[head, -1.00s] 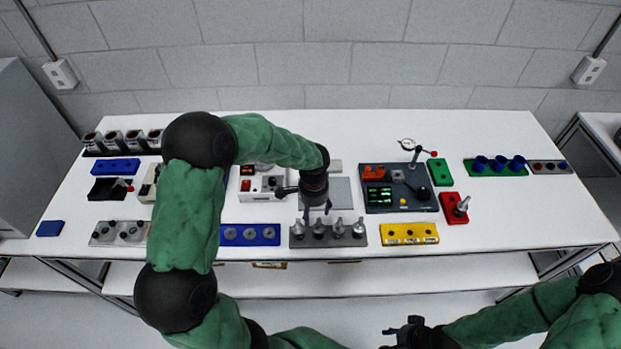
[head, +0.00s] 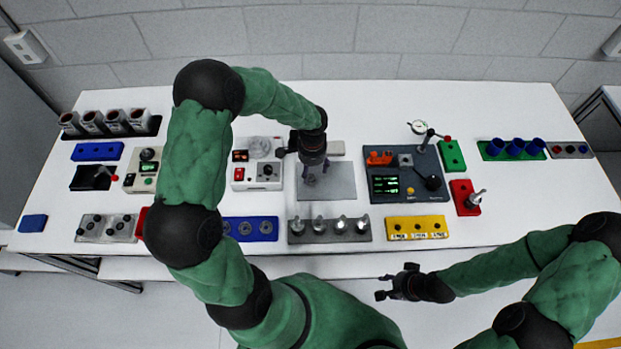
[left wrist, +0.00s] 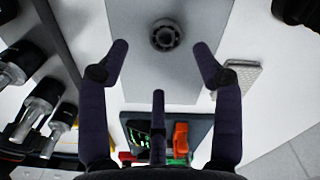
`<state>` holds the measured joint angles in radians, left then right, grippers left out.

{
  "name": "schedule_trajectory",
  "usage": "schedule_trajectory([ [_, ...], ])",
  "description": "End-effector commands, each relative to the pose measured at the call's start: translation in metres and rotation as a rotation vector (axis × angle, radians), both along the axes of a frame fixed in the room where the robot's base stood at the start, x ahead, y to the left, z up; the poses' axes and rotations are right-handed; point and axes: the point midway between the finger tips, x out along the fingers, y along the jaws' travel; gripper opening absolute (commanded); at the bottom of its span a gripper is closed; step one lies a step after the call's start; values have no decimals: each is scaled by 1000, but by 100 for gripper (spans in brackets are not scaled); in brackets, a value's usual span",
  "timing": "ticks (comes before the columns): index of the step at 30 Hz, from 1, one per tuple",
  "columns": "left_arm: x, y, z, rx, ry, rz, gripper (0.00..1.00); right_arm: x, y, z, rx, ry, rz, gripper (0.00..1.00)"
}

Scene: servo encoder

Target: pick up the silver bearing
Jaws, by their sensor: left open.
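In the head view the grey plate (head: 340,188) is near the middle of the table, and my left gripper hides the bearing there. My left gripper (head: 312,178) is above the plate, pointing down. Its fingers are spread and empty, and in the left wrist view (left wrist: 160,60) the bearing shows beyond the fingertips, between the two outer ones. My right gripper (head: 380,287) is open and empty in front of the table edge.
A grey rack (head: 330,238) with several upright silver parts stands in front of the plate. A blue tray (head: 251,238) with ring-shaped parts is to its left, a yellow block (head: 417,236) to its right. A dark console (head: 405,188) and a white device (head: 257,184) flank the plate.

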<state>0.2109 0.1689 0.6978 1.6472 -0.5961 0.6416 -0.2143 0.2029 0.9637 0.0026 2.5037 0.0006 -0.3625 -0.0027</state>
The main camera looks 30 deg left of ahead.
Motion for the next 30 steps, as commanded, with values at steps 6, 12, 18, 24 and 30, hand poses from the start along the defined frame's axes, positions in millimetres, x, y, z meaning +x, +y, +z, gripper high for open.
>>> schedule_trajectory([
  [6,1,2,-14,0,-1,2,66,0,0,-1,0,0,0,40],
  [12,3,8,-40,-2,1,1,66,0,0,-3,0,-1,0,40],
  [18,4,7,-58,-1,-2,1,66,0,0,-4,0,-1,0,40],
  [24,4,7,-58,-1,-3,1,63,0,0,-4,0,0,0,40],
  [30,4,7,-57,-1,-3,1,7,0,0,-4,0,-1,0,40],
])
